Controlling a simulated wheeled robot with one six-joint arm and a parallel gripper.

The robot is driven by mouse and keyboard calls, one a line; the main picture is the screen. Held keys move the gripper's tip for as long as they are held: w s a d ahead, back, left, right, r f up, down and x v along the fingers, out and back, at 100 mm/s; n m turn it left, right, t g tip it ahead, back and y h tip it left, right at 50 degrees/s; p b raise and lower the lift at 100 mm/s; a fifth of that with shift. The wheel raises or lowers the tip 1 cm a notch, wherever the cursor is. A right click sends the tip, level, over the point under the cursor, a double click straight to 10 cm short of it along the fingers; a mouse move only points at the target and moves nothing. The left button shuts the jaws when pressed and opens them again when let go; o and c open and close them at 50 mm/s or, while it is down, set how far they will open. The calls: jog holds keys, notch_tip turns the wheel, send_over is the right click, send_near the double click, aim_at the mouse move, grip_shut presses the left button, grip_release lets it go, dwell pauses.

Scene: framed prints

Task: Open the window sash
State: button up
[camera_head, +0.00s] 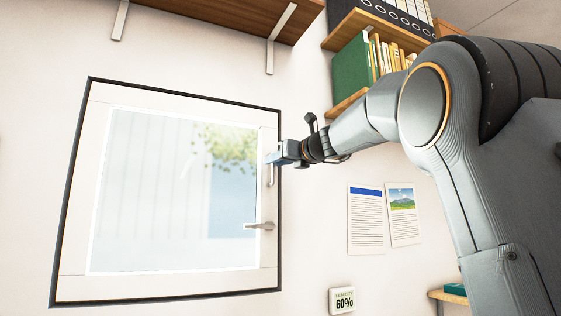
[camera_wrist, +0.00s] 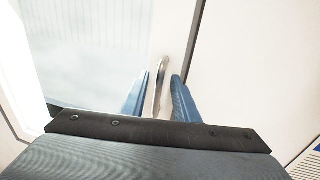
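The window sash (camera_head: 102,200) is a white frame around a large glass pane, inside a dark outer frame. It looks closed, flush in the frame. On its right side is a vertical metal pull bar (camera_head: 271,174), also in the wrist view (camera_wrist: 161,72). Below the bar, a lever handle (camera_head: 260,226) lies horizontal, pointing left. My gripper (camera_head: 273,157) is at the upper part of the pull bar. In the wrist view my gripper (camera_wrist: 158,92) has its two blue fingers apart, one on each side of the bar, with a gap visible at the right finger.
A brown shelf (camera_head: 215,14) with metal brackets is above the window. Shelves with a green binder (camera_head: 352,70) and books are behind my arm. Two printed sheets (camera_head: 366,218) and a humidity display (camera_head: 342,300) are on the wall at right. The wall left of the window is clear.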

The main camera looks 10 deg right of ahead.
grip_shut()
jog(key=shift+f, duration=0.1)
jog(key=s+d+f+t+y+b, duration=0.1)
jog(key=s+f+t+b, duration=0.1)
jog(key=s+b, duration=0.6)
jog(key=b, duration=0.7)
jog(key=shift+d+f+n, duration=0.25)
jog(key=shift+d+n, duration=0.05)
jog(key=shift+d, duration=0.1)
jog(key=shift+o, duration=0.3)
grip_release()
